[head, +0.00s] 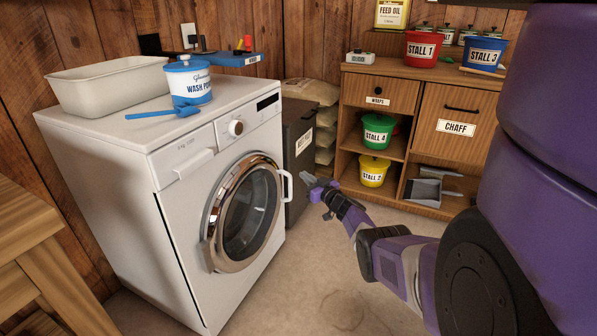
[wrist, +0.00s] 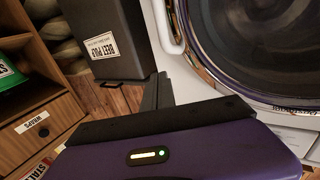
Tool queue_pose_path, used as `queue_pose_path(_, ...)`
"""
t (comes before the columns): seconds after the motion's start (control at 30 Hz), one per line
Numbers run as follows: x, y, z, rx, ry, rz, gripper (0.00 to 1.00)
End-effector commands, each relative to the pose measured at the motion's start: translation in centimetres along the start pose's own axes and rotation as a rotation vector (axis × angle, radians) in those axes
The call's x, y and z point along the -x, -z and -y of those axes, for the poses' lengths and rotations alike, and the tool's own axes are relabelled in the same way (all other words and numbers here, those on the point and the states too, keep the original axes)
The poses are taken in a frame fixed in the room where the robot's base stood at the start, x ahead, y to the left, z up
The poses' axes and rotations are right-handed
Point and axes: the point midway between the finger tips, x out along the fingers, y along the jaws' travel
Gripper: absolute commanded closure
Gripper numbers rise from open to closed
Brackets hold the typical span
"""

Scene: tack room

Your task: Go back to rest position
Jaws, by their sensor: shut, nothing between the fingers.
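My gripper (head: 307,180) is stretched out low in front of the washing machine, just right of its round door's white handle in the head view. Its fingers are shut and empty. In the wrist view the closed fingers (wrist: 158,92) point toward the gap between the machine and a dark bin, apart from the door handle (wrist: 164,28). My purple arm reaches in from the right of the head view. The washing machine (head: 180,215) is white, and its round glass door (head: 245,212) looks shut.
A dark bin (head: 297,165) labelled beet pulp stands right of the machine. A wooden cabinet (head: 425,90) with labelled buckets is behind my arm. A white basin (head: 110,87), a wash powder tub (head: 188,83) and a blue scoop (head: 165,113) sit on the machine. The floor (head: 300,275) in front is clear.

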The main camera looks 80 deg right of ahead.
Motion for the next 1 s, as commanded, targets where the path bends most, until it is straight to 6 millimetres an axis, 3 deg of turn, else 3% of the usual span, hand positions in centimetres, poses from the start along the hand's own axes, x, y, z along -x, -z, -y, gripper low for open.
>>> queue_pose_path(0.3,4.0,0.2,-2.4,0.0,-0.001,0.001,1.0)
queue_pose_path(0.83,4.7,-0.1,-3.2,0.056,-0.019,0.007,1.0)
queue_pose_path(0.87,4.5,0.3,-3.6,0.077,-0.033,0.0,1.0)
queue_pose_path(1.0,3.5,5.2,-5.5,0.179,-0.104,-0.082,1.0)
